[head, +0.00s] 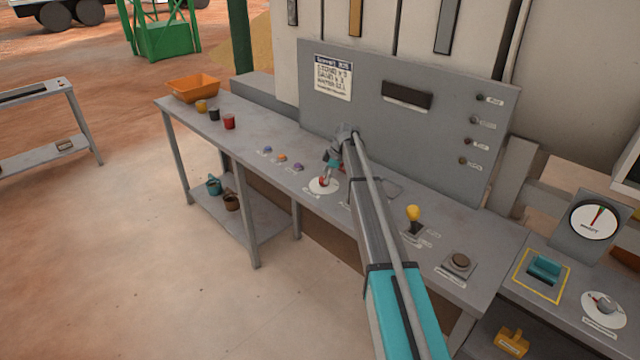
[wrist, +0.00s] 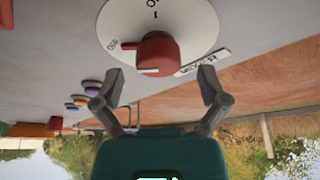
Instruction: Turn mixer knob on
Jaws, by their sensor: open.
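The mixer knob is red and sits on a round white dial (head: 323,187) on the grey bench. In the wrist view the knob (wrist: 158,54) is close, with its small pointer toward the OFF mark at the left of the dial. Another mark shows at the top of the dial, partly cut off. A white label strip (wrist: 202,62), hard to read, lies beside the dial. My gripper (wrist: 161,82) is open, its two fingers apart with the knob just beyond the gap between them. In the head view my gripper (head: 331,164) is just above the dial, partly hidden by my arm.
Several small coloured buttons (head: 282,157) lie left of the dial. A yellow-topped lever (head: 413,213) and a round push button (head: 460,261) stand to the right. The grey upright panel (head: 400,120) rises behind. Cans (head: 229,121) and an orange bin (head: 193,88) are at the far left.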

